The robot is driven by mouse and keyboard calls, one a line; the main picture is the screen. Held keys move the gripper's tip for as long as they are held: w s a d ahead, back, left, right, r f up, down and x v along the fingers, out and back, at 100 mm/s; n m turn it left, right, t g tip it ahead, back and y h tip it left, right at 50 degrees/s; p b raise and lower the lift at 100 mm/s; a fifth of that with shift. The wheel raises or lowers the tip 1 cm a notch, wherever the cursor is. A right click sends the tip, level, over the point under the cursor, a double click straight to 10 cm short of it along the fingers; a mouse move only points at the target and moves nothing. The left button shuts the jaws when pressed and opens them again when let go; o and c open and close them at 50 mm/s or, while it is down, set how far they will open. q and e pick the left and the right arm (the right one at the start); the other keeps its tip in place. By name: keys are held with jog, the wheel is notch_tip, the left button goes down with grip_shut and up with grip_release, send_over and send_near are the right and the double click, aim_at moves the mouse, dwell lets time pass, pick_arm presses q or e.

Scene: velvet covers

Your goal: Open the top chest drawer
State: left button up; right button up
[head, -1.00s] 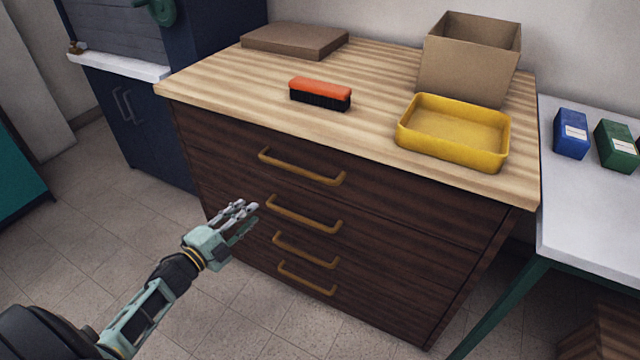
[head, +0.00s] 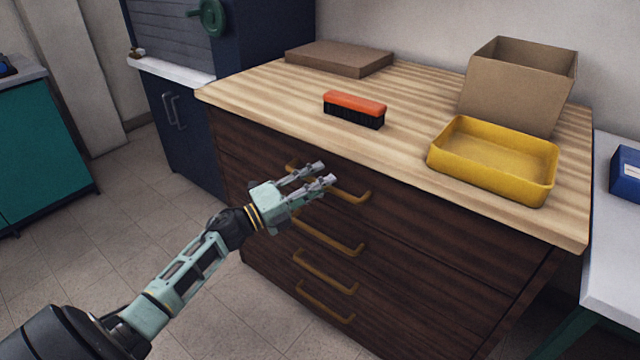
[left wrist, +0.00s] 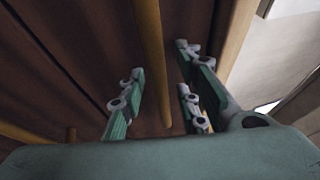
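The chest (head: 420,255) is dark brown wood with a light striped top and a column of drawers, all flush with its front. The top drawer's brass bar handle (head: 352,194) is partly hidden behind my left gripper (head: 324,173). The gripper is open in front of that handle, fingers pointing at the chest. In the left wrist view a brass handle bar (left wrist: 152,60) runs between the spread fingers of the left gripper (left wrist: 160,95); I cannot tell whether they touch it. My right gripper is not in view.
On the chest top are an orange brush (head: 354,108), a yellow tray (head: 548,190), an open cardboard box (head: 510,88) and a flat brown box (head: 338,57). A white table (head: 615,260) stands at right, a dark blue cabinet (head: 185,125) at left. The floor at left is clear.

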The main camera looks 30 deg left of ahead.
pick_arm(q)
jog(key=shift+w, duration=0.1)
grip_shut()
dwell(0.6)
